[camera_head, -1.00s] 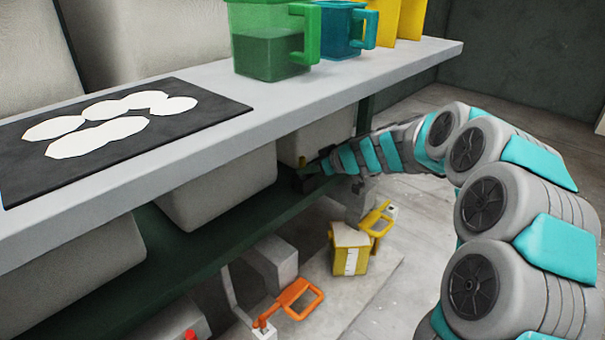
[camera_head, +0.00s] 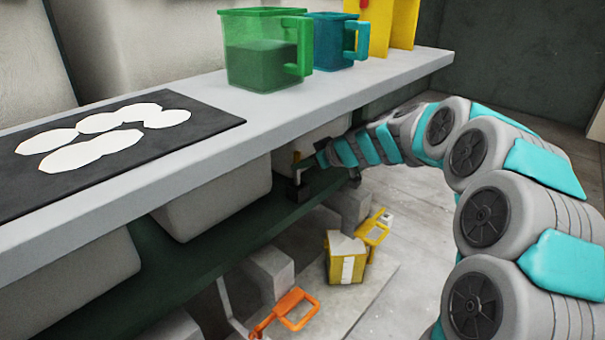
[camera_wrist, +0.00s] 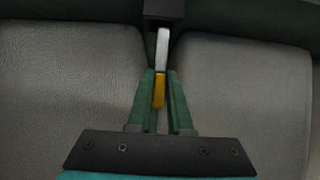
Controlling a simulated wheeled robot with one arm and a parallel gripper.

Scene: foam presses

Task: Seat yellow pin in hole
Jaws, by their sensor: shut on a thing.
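The yellow pin (camera_wrist: 158,90) has a yellow grip end and a pale shank. In the wrist view my gripper (camera_wrist: 160,82) has its green fingers shut on the yellow end. The pale shank points away from the fingers to a black block (camera_wrist: 163,20), and its tip meets the block's edge in that view. In the head view the pin (camera_head: 296,164) stands upright over the small black block (camera_head: 301,190) below the shelf, with my gripper (camera_head: 308,162) coming from the right. The hole is hidden, and I cannot tell whether the tip is inside.
Grey foam blocks (camera_head: 215,200) flank the spot under the grey shelf (camera_head: 270,112). A green jug (camera_head: 262,60) and a blue jug (camera_head: 328,45) stand on the shelf. A yellow box (camera_head: 346,262) and an orange handle (camera_head: 297,308) are below. Floor at the right is partly clear.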

